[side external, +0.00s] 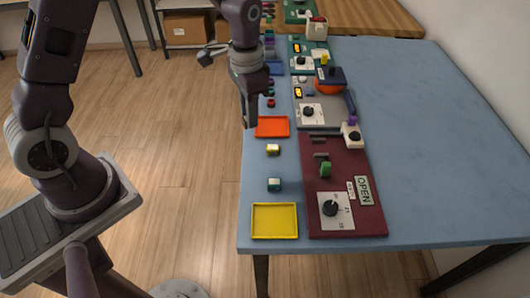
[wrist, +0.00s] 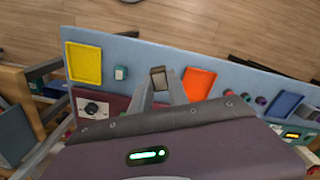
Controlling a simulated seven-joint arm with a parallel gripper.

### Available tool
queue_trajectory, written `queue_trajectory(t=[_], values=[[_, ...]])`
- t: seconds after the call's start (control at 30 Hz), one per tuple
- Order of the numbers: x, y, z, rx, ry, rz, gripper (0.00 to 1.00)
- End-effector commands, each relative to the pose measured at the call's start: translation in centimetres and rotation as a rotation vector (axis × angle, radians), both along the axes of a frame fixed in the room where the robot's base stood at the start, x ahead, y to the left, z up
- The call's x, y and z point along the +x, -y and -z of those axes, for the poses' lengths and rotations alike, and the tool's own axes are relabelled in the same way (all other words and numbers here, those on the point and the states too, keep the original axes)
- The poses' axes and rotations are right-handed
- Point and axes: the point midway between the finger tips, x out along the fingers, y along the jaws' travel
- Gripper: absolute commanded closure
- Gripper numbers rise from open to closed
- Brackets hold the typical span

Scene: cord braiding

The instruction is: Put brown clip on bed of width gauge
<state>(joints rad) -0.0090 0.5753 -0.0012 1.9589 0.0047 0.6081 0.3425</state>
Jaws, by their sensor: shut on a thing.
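My gripper (side external: 249,124) hangs above the table's left edge, near the orange tray (side external: 267,127). In the wrist view my gripper (wrist: 160,80) is shut on a small brown piece, which looks like the brown clip (wrist: 158,78). The clip cannot be made out in the side view. No label marks the width gauge. A maroon board (side external: 343,186) carries a dial (side external: 331,208), a green upright part (side external: 326,169), dark bars and an OPEN sign. I cannot tell whether it is the width gauge. My gripper is apart from this board.
A yellow tray (side external: 275,221), a teal-and-white block (side external: 274,185) and a pale yellow block (side external: 273,150) line the left edge. A grey board (side external: 325,112) with a dial and a white device (side external: 352,136) stand beyond the maroon board. The table's right side (side external: 430,130) is clear.

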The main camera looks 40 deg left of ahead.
Motion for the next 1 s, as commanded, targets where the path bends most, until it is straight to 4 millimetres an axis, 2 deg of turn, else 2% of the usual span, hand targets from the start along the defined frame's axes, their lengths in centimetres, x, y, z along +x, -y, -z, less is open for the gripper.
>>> queue_trajectory(t=[0.1,0.2,0.27,0.57,1.0], values=[[1.1,3.5,1.5,-0.001,-0.002,0.238,1.0],[1.7,5.7,2.4,-0.003,0.0,0.385,1.0],[1.8,6.3,2.7,-0.003,-0.001,0.432,1.0],[1.8,6.5,3.1,-0.003,-0.001,0.45,1.0],[1.7,6.5,11.6,-0.003,-0.004,0.448,1.0]])
